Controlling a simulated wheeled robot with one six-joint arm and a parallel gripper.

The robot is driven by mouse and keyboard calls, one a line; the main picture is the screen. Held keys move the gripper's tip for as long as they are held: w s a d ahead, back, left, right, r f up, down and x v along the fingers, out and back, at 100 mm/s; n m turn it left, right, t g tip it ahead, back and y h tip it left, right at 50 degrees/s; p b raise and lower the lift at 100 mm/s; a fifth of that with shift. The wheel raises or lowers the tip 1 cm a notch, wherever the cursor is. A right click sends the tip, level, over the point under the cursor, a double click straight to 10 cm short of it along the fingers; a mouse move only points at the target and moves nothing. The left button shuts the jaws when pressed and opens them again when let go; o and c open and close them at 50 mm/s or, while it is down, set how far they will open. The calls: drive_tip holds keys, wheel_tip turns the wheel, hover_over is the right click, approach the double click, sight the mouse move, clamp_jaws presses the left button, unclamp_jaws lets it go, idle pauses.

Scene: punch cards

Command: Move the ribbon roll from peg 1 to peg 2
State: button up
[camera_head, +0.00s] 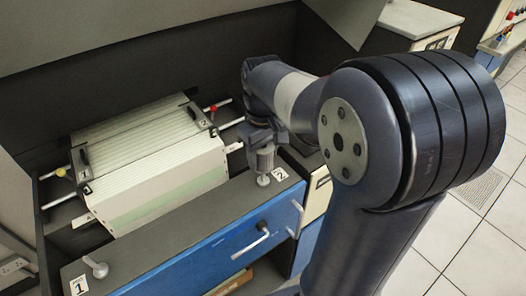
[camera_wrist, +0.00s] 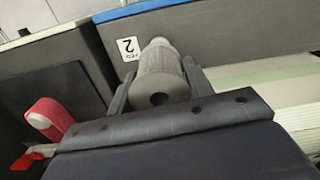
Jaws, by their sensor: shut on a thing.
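The ribbon roll is a grey cylinder (camera_wrist: 160,82) with a dark hole in its near end. My gripper (camera_wrist: 158,68) is shut on it, one finger on each side. In the head view my gripper (camera_head: 262,150) holds the roll (camera_head: 264,162) at peg 2 (camera_head: 263,180), whose pale end shows just below the roll and beyond it in the wrist view (camera_wrist: 158,43). I cannot tell whether the roll is around the peg or just above it. The label "2" (camera_head: 280,174) is beside it. Peg 1 (camera_head: 97,267) stands bare at front left by label "1" (camera_head: 79,285).
A cream ridged machine unit (camera_head: 160,165) with rods and a red knob (camera_head: 212,108) lies left of my gripper. A blue drawer front (camera_head: 225,250) with a metal handle is below the ledge. The grey ledge between the pegs (camera_head: 170,235) is clear.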

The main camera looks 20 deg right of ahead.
sight(263, 166)
drive_tip(key=shift+f+b, duration=1.85)
drive_tip(key=shift+f, duration=0.95)
idle(0.9)
drive_tip(key=o, duration=1.1)
wheel_tip(263, 166, up, 11)
drive_tip(key=shift+f, duration=0.1)
drive_tip(key=shift+f, duration=0.1)
wheel_tip(263, 166, down, 11)
drive_tip(key=shift+r, duration=0.1)
drive_tip(key=shift+r+p, duration=0.3)
drive_tip(key=shift+r, duration=0.2)
drive_tip(key=shift+s+r, duration=0.1)
